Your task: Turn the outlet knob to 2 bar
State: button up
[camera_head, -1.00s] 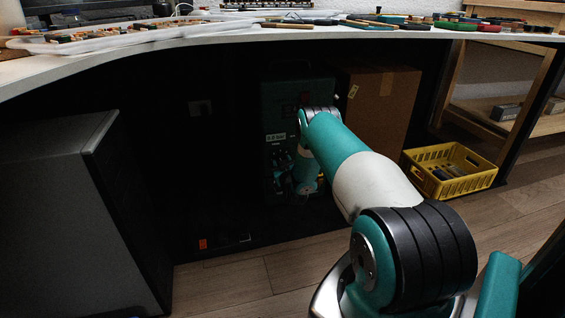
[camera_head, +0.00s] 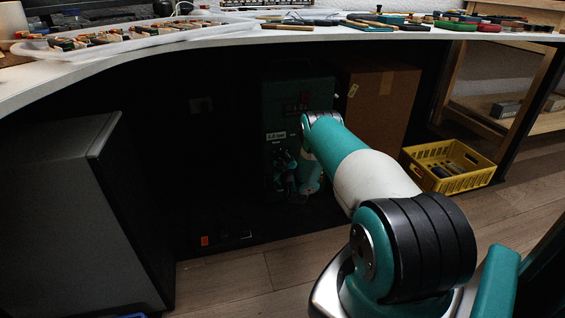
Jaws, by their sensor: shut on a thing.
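A dark green box (camera_head: 285,92) stands under the worktop, in deep shadow. It carries a dark panel with red marks (camera_head: 296,106) and a small pale label (camera_head: 276,136) that seems to read in bar; its figures are too small to be sure of. My arm reaches in from the lower right, and its wrist bends down in front of the box's lower front. My gripper (camera_head: 284,172) is small and dark there, at the box's lower face, and shut on what appears to be the outlet knob. The knob itself is hidden by my gripper and the shadow.
A cardboard box (camera_head: 385,110) stands right beside the green box. A yellow crate (camera_head: 447,183) sits on the floor to the right. A dark cabinet (camera_head: 60,210) fills the left. The worktop (camera_head: 225,32) hangs above, with parts on it. The wooden floor in front is partly clear.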

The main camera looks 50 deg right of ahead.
jog(key=o, duration=0.9)
jog(key=shift+s, duration=0.1)
jog(key=shift+p+v, duration=8.65)
jog(key=shift+p, duration=0.35)
jog(key=shift+f, duration=0.1)
